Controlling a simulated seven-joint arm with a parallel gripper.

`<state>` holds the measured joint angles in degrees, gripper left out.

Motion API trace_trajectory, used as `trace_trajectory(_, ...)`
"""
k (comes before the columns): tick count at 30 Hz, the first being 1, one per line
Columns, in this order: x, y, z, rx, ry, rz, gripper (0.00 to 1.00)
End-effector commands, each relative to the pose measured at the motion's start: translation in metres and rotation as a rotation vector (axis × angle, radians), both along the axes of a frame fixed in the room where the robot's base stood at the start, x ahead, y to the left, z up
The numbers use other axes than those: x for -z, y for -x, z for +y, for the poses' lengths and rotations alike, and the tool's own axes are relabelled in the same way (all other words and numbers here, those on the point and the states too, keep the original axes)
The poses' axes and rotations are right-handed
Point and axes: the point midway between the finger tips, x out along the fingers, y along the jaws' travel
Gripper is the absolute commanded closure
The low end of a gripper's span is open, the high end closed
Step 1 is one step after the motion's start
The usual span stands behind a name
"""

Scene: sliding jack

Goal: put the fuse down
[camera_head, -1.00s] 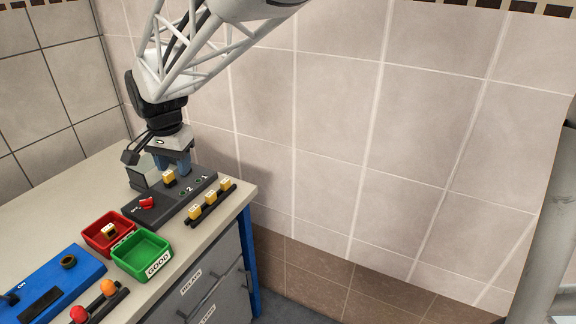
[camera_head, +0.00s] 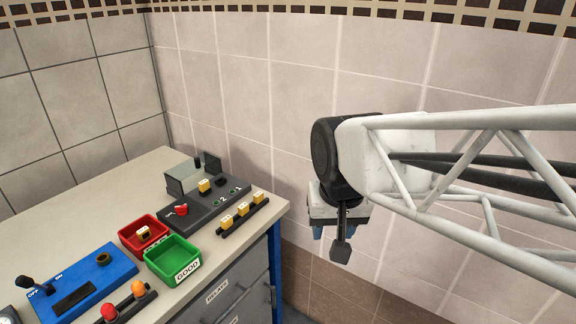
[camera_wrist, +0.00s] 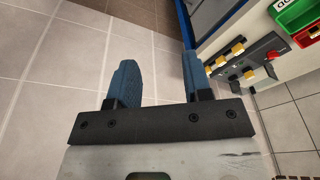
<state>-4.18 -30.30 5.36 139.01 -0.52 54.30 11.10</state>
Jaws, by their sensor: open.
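A yellow fuse (camera_head: 204,186) stands on the dark panel (camera_head: 196,212), behind the red switch (camera_head: 181,210). Three more yellow fuses, one of them the middle fuse (camera_head: 242,209), stand on a black rack (camera_head: 232,229) at the bench's front edge. Another fuse (camera_head: 143,233) lies in the red bin (camera_head: 128,236). My gripper (camera_head: 319,232) is off to the right of the bench, in front of the tiled wall. In the wrist view its blue fingers (camera_wrist: 158,72) are apart with nothing between them.
A green bin (camera_head: 172,262) labelled GOOD stands beside the red bin. A blue box (camera_head: 85,285) with a lever and a round socket is at the front left. A grey block (camera_head: 184,176) stands behind the panel. The bench top's back left (camera_head: 90,205) is clear.

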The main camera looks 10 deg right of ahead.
Motion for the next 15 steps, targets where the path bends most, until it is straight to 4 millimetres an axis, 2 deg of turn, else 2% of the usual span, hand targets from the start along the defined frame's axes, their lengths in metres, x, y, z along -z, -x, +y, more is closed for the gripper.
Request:
trace_trajectory(1,0.003,0.013,-0.007,-0.011,0.006,-0.007,0.54)
trace_trajectory(6,0.013,0.043,-0.022,-0.061,0.025,-0.022,0.54)
trace_trajectory(10,0.018,0.056,-0.027,-0.082,0.034,-0.028,0.54)
trace_trajectory(15,0.02,0.061,-0.029,-0.093,0.039,-0.029,0.54)
